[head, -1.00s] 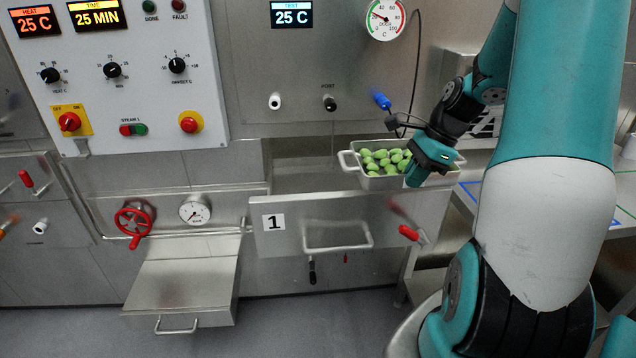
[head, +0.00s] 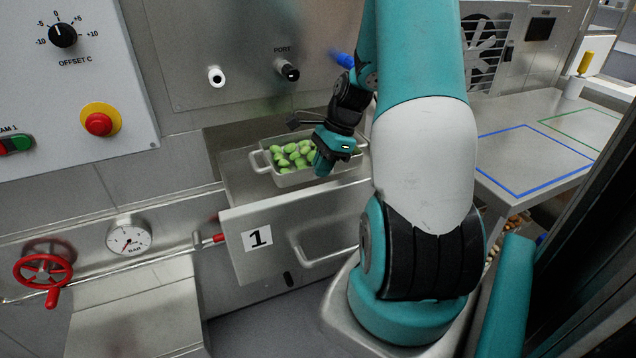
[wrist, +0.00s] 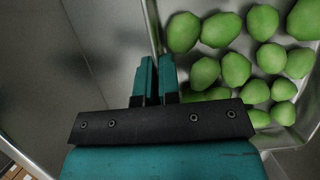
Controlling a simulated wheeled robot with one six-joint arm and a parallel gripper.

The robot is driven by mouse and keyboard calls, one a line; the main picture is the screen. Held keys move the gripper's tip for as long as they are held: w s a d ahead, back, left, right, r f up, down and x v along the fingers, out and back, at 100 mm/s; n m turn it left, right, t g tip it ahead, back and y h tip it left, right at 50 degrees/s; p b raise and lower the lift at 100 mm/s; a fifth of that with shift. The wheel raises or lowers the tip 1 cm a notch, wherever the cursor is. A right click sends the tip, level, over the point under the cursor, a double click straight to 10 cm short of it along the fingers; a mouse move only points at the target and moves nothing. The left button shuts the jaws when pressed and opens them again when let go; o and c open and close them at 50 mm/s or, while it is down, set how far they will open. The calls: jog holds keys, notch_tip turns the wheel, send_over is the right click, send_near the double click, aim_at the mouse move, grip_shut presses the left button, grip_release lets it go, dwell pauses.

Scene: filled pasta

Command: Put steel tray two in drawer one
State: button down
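Steel tray two (head: 292,180) is a shallow metal tray filled with green filled pasta (head: 290,154); no number shows on it. It sits within the outline of drawer one (head: 325,205), which is pulled open and marked "1". I cannot tell whether the tray rests on the drawer floor or hangs just above it. My gripper (head: 323,162) is at the tray's right front side. In the wrist view its teal fingers (wrist: 155,78) are close together with the tray's rim (wrist: 150,22) running in between them, apparently pinched. The arm hides the drawer's right end.
A red valve wheel (head: 43,270) and a gauge (head: 128,240) are left of the drawer. A port (head: 287,70) sticks out of the wall above.

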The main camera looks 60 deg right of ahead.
aim_at(323, 181)
notch_tip(323, 181, down, 4)
jog(key=shift+d+f, duration=0.1)
jog(key=shift+f, duration=0.05)
jog(key=shift+s, duration=0.1)
jog(key=c, duration=1.3)
grip_release()
jog(key=shift+f, duration=0.1)
jog(key=shift+c, duration=0.2)
